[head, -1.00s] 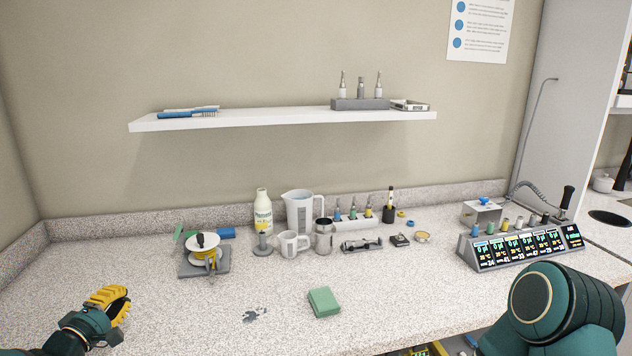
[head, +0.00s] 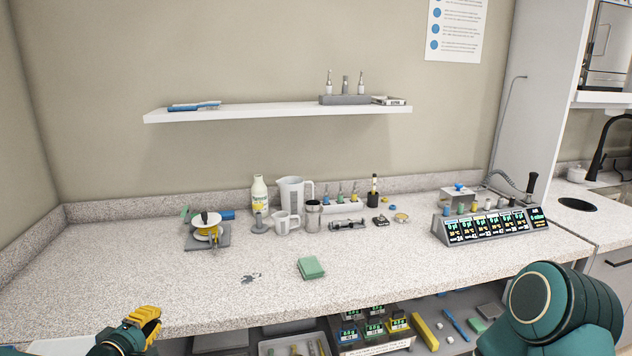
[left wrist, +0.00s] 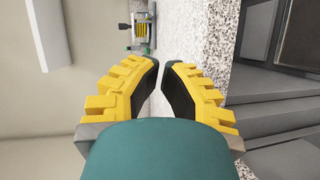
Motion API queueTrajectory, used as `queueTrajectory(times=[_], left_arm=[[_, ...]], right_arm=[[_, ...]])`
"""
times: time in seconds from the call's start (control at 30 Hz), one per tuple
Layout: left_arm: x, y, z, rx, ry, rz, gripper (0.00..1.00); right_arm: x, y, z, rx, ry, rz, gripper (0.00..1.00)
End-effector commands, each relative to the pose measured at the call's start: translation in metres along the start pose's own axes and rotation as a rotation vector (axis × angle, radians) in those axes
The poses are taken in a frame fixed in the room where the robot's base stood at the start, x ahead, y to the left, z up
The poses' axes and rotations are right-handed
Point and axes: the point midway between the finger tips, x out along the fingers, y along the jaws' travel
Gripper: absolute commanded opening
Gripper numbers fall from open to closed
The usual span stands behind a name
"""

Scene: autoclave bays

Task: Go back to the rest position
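My left gripper (head: 143,319) is at the lower left of the head view, near the front edge of the speckled counter (head: 180,290). In the left wrist view its two yellow fingers (left wrist: 162,72) have a narrow gap between their tips, with nothing between them. My right arm (head: 562,305) shows at the lower right of the head view as a dark green link. The right gripper is outside both views.
A green sponge (head: 311,267) lies on the counter. A spool stand (head: 207,233), a bottle (head: 260,190), a jug (head: 294,192) and a display unit (head: 490,224) stand farther back. Below the front edge, open shelving holds a box of small displays (head: 372,331). The counter's left front is clear.

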Motion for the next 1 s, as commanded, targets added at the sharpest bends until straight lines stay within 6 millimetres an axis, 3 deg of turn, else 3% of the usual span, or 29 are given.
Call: queueTrajectory(times=[0.13, 0.27, 0.4, 0.53, 0.6, 0.73, 0.83, 1.0], left_arm=[[0.012, -0.046, 0.066, 0.088, -0.077, -0.153, 0.00], [0.007, -0.096, 0.139, 0.219, -0.204, -0.327, 0.00], [-0.026, -0.154, 0.224, 0.409, -0.424, -0.527, 0.00], [-0.076, -0.194, 0.284, 0.585, -0.656, -0.671, 0.00], [-0.102, -0.209, 0.306, 0.662, -0.767, -0.724, 0.00], [-0.137, -0.225, 0.328, 0.758, -0.913, -0.783, 0.00], [-0.151, -0.230, 0.334, 0.791, -0.968, -0.802, 0.00], [-0.154, -0.231, 0.335, 0.801, -0.982, -0.805, 0.00]], right_arm=[[0.000, 0.000, 0.000, 0.000, 0.000, 0.000, 0.47], [0.000, 0.000, 0.000, 0.000, -0.001, 0.000, 0.47], [0.000, 0.000, 0.000, 0.000, 0.000, 0.000, 0.47], [0.000, 0.000, 0.000, 0.000, -0.001, 0.000, 0.47], [0.000, 0.000, 0.000, 0.000, -0.001, 0.000, 0.47], [0.000, 0.000, 0.000, 0.000, -0.001, 0.000, 0.47], [0.000, 0.000, 0.000, 0.000, -0.001, 0.000, 0.47], [0.000, 0.000, 0.000, 0.000, -0.001, 0.000, 0.47]])
